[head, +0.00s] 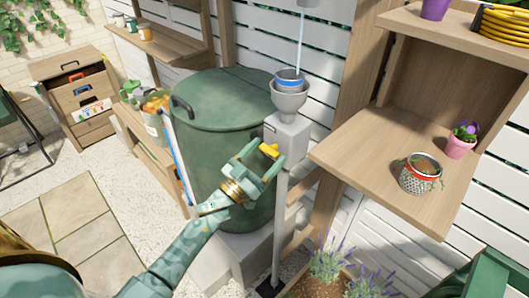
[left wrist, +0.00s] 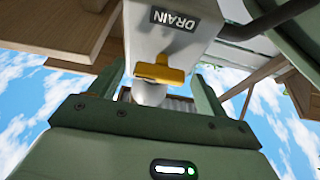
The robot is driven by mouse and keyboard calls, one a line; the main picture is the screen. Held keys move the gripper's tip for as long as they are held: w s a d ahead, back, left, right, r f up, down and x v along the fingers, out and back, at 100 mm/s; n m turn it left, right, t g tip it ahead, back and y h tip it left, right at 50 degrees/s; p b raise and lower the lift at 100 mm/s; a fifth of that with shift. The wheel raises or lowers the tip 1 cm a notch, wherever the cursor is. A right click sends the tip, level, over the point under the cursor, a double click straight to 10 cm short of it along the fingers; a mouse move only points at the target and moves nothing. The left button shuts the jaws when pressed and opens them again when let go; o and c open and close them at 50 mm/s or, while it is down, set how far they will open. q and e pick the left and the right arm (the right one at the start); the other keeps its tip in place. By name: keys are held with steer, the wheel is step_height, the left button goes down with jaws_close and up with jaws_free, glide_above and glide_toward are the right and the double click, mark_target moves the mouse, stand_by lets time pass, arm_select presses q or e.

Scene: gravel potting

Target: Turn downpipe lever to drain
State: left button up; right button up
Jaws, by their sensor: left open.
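The yellow lever (head: 269,150) sits on the front of the grey downpipe box (head: 290,137), beside the green barrel. In the left wrist view the lever (left wrist: 160,75) lies crosswise, below a dark DRAIN label (left wrist: 175,18). My left gripper (head: 260,165) is open right at the lever. In the left wrist view the lever shows between the two spread fingers of the left gripper (left wrist: 158,92). I cannot tell whether they touch it. A funnel (head: 289,100) with a blue-rimmed cup tops the box. My right gripper is not in view.
The large green barrel (head: 225,100) stands just left of the downpipe. A wooden shelf (head: 365,155) with a small potted plant (head: 420,174) juts out to the right. Lavender (head: 330,262) grows below. Paving and gravel lie open at the left.

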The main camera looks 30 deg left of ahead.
arm_select(q)
steer(key=c, duration=1)
